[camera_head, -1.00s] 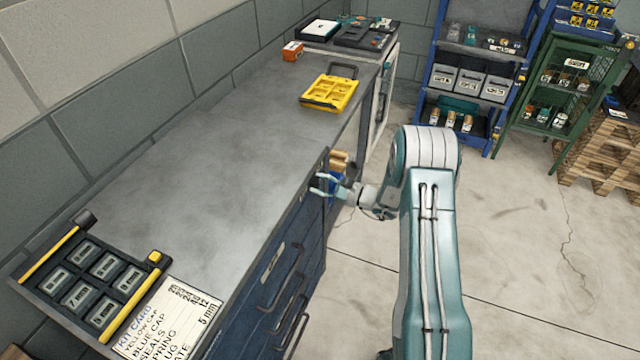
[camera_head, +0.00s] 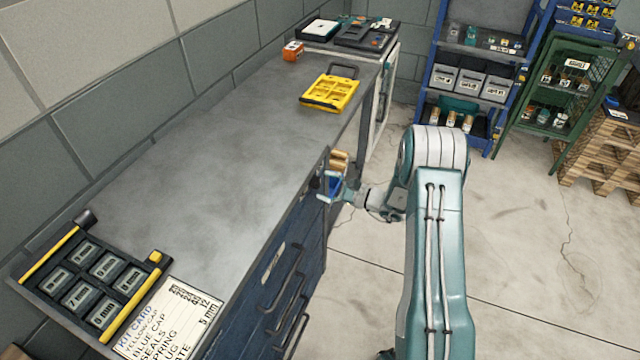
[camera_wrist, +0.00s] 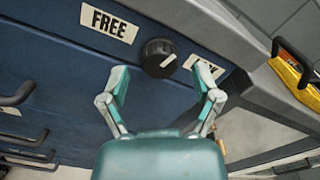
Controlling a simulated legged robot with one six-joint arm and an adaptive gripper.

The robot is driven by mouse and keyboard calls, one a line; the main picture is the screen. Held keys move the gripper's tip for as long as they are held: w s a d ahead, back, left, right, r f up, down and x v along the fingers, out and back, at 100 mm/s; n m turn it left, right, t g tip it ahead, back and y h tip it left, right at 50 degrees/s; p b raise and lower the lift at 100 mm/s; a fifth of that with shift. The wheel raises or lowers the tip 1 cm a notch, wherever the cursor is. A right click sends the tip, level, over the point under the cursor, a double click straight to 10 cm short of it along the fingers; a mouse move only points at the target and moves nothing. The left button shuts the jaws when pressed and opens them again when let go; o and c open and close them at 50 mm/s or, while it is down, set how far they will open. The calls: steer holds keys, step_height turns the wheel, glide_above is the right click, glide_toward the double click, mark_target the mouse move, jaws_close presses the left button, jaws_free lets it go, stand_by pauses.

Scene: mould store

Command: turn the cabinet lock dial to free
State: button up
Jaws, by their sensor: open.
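The lock dial (camera_wrist: 158,58) is a round black knob on the blue cabinet front (camera_wrist: 60,70) in the wrist view. The FREE label (camera_wrist: 109,23) is to the dial's upper left. My gripper (camera_wrist: 160,82) is open and empty, its two fingertips apart, just short of the dial and to either side of it. The right finger covers part of the LOCK label. In the head view my gripper (camera_head: 334,190) is beside the far end of the cabinet front.
Drawer handles (camera_head: 285,280) stick out nearer me. The floor on the right is clear up to the blue shelf (camera_head: 470,90) and pallets.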

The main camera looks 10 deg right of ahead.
steer(key=v, duration=1)
steer(key=w+a+m, duration=0.2)
steer(key=a, duration=0.1)
steer(key=w+a+m, duration=0.2)
steer(key=a, duration=0.1)
steer(key=w+a+m, duration=0.1)
steer(key=w+a, duration=0.2)
steer(key=shift+a+f+m, duration=0.2)
steer(key=shift+a+m, duration=0.1)
steer(key=shift+m, duration=0.1)
jaws_close()
